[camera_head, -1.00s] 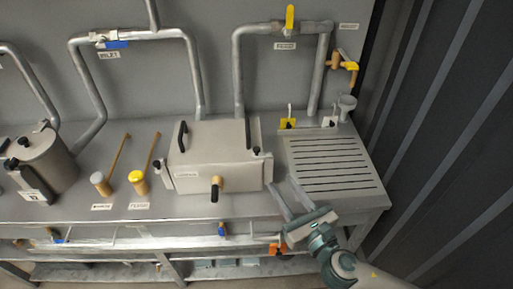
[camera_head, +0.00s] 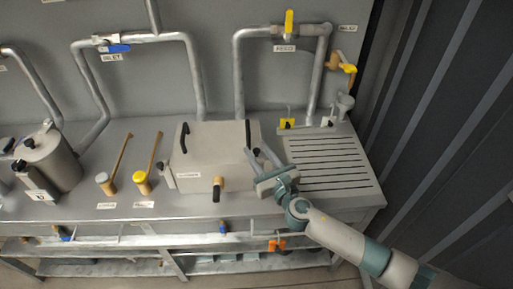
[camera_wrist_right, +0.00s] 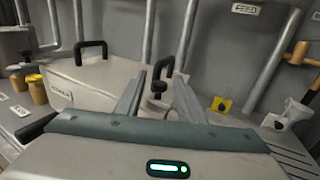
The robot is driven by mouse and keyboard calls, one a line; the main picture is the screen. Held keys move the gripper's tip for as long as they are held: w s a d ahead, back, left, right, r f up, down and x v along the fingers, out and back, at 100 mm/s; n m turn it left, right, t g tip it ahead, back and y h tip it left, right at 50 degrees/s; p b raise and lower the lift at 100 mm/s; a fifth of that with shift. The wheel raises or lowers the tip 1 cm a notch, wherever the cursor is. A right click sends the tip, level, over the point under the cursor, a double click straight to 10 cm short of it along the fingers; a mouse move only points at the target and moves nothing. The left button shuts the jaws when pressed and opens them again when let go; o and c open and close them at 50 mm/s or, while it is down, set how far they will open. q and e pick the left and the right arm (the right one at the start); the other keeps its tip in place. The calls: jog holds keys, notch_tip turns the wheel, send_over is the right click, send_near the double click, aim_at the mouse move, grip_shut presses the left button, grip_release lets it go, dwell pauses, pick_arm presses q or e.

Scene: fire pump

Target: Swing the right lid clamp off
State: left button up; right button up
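The grey box with its closed lid (camera_head: 215,150) stands mid-bench, with a black handle on each side of the lid. The right lid clamp's black knob (camera_head: 256,152) is at the lid's right edge, partly hidden by my fingers. My right gripper (camera_head: 259,150) is open, with its two fingers reaching to the clamp. The left lid clamp (camera_head: 166,170) is at the box's left side. My left gripper is not in view.
A slatted drain board (camera_head: 325,165) lies right of the box. A brass tap (camera_head: 218,184) sticks out of the box's front. Pipes run along the back wall.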

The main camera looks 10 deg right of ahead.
jog(key=shift+w+a, duration=0.2)
jog(key=shift+w, duration=0.35)
grip_shut()
